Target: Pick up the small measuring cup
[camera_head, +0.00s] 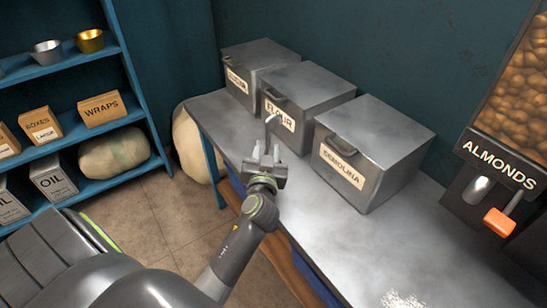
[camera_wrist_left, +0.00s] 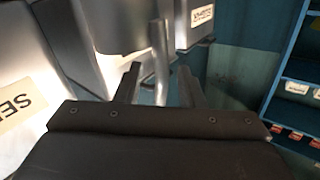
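A slim metal handle with a bent top (camera_head: 271,119) stands upright in front of the flour box. It looks like the handle of the small measuring cup; the lower part is hidden behind my left gripper in the head view. My left gripper (camera_head: 266,152) is open at the table's left edge, just in front of this handle. In the left wrist view, the handle (camera_wrist_left: 161,62) shows as a pale upright strip between the two open fingers (camera_wrist_left: 159,82), with gaps on both sides. The cup's bowl cannot be clearly made out. My right gripper is not in view.
Three lidded metal boxes line the wall: one at the back (camera_head: 262,62), flour (camera_head: 308,88) and semolina (camera_head: 372,150). An almond dispenser (camera_head: 500,165) is at right. Shelves (camera_head: 85,190) at left hold cartons and metal bowls. The front of the metal table (camera_head: 400,245) is clear.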

